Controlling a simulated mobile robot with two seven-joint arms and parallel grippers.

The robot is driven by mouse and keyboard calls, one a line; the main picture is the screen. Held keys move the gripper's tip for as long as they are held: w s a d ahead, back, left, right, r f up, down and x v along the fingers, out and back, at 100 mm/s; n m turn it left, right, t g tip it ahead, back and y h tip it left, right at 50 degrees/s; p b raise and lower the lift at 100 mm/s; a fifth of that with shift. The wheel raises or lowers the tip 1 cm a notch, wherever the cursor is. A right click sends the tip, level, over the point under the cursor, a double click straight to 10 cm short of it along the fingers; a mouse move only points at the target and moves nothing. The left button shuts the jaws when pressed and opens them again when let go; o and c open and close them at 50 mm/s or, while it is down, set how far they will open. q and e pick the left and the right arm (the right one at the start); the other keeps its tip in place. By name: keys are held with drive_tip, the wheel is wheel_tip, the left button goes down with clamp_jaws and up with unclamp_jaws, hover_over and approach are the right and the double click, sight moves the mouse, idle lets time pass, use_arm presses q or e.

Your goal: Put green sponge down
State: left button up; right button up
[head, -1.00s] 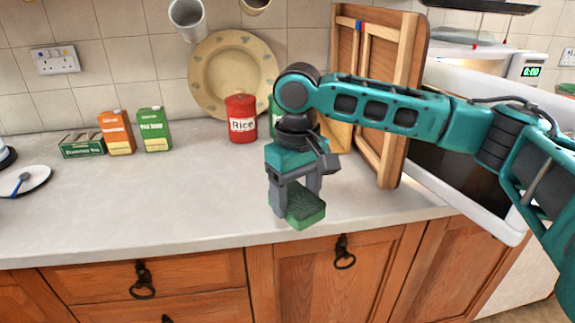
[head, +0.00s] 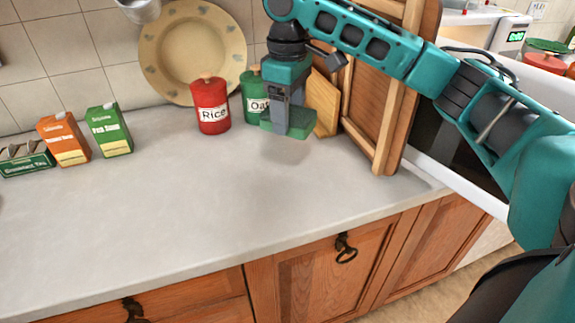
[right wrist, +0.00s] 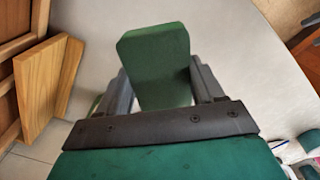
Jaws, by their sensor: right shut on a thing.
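My right gripper (head: 285,112) is shut on the green sponge (head: 297,124), in front of the green oats canister and the wooden boards. In the right wrist view the sponge (right wrist: 157,62) sticks out between the two grey fingers (right wrist: 162,90). In the head view the sponge is close over the worktop (head: 170,215), with a shadow under and in front of it. I cannot tell whether it touches the surface. My left gripper does not show.
A red rice canister (head: 210,105) and the oats canister (head: 251,97) stand left of the gripper. A wooden board (head: 321,103) and a framed wooden panel (head: 390,120) are on its right. Cartons (head: 108,131) stand at far left. The middle worktop is clear.

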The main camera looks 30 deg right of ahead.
approach(288, 179)
wheel_tip(288, 179, down, 5)
drive_tip(key=shift+d+f, duration=0.1)
drive_tip(key=shift+f, duration=0.4)
drive_tip(key=shift+f, duration=0.1)
drive_tip(key=o, duration=1.1)
drive_tip(key=shift+c, duration=0.2)
